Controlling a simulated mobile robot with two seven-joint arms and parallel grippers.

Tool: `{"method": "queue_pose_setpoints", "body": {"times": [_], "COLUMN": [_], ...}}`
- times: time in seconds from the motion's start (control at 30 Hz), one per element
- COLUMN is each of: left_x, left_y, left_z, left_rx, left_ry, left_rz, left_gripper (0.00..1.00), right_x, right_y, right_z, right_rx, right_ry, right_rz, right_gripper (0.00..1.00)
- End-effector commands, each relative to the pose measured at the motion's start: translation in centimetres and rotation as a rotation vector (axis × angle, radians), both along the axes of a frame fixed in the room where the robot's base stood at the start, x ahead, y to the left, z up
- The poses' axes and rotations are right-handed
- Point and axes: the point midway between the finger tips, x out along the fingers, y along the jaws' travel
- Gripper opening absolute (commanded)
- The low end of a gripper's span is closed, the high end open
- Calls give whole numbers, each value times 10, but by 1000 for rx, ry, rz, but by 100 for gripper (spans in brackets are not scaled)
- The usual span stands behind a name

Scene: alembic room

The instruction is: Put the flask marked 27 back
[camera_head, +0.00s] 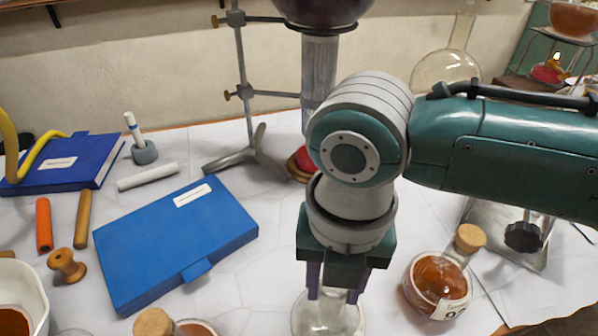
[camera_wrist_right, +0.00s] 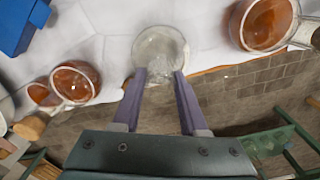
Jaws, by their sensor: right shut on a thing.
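My right gripper (camera_head: 334,292) points down at the front edge of the head view. It is shut on a clear glass flask (camera_head: 322,318), whose lower part is cut off by the picture's edge. In the right wrist view the two purple fingers (camera_wrist_right: 160,82) close on the round clear flask (camera_wrist_right: 158,48). I see no number on it, and I cannot tell whether it touches the table. A corked flask of amber liquid (camera_head: 435,285) with a partly readable label stands to its right. My left gripper is not in view.
A blue box-like case (camera_head: 170,245) and a blue book (camera_head: 75,165) lie to the left. A metal stand (camera_head: 245,155) holds a large vessel behind my arm. Another corked flask (camera_head: 155,325) is at the front left. Table between case and gripper is clear.

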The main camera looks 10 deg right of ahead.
Motion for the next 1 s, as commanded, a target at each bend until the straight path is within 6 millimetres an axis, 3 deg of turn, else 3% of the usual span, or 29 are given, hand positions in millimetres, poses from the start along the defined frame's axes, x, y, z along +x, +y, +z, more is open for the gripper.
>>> {"method": "queue_pose_setpoints", "body": {"times": [0.07, 0.1, 0.37, 0.6, 0.73, 1.0], "left_x": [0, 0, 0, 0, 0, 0], "left_y": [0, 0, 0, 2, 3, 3], "left_z": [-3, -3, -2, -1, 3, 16], "left_rx": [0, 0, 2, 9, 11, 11], "left_ry": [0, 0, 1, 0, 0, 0], "left_rz": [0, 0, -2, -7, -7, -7], "left_gripper": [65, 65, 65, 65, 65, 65], "right_x": [0, 0, 0, 0, 1, 1], "right_y": [0, 0, 0, 0, 0, 0], "right_z": [-3, -4, -3, -2, 9, 68], "right_rx": [0, 0, 0, 0, 1, 2], "right_ry": [0, 0, 0, 0, -1, -4], "right_rz": [0, 0, 0, 0, 1, 2], "right_gripper": [0, 44, 72, 72, 72, 72]}}
